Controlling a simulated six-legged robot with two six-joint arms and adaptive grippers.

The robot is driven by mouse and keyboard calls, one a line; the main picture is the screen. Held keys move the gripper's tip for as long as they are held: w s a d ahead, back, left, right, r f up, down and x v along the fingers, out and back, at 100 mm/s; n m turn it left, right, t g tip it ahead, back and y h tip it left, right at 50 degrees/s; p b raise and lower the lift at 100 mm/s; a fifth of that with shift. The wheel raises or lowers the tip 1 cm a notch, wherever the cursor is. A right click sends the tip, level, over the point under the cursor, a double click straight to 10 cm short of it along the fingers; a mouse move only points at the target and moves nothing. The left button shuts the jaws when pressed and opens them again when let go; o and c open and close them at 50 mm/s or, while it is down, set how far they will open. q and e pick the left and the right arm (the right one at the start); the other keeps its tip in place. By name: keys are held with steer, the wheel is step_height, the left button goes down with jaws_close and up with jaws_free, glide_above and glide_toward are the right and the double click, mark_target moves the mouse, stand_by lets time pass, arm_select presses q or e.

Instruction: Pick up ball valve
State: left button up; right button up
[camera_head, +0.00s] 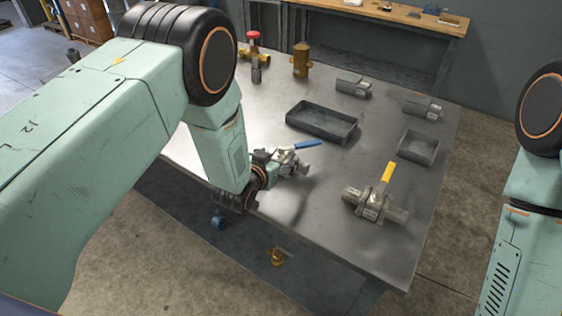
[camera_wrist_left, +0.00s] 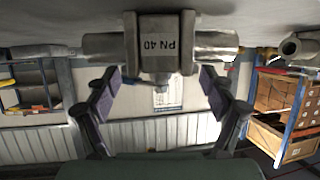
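A grey ball valve with a blue lever (camera_head: 303,166) is at the left part of the steel table's front. My left gripper (camera_head: 270,163) reaches it from the left. A second valve with a yellow lever (camera_head: 377,207) stands on the table to the right. My right gripper is out of view.
The steel table (camera_head: 330,235) also bears a dark tray (camera_head: 322,122), a smaller tray (camera_head: 418,147), grey fittings (camera_head: 353,87) (camera_head: 423,108), a brass fitting (camera_head: 301,60) and a red-topped valve (camera_head: 254,50). A brass part (camera_head: 277,256) lies below the front edge. The front middle is clear.

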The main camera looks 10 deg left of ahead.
arm_select(q)
steer(key=shift+s+r, duration=0.1)
steer(key=shift+s, duration=0.05)
steer(key=c, duration=0.6)
jaws_close()
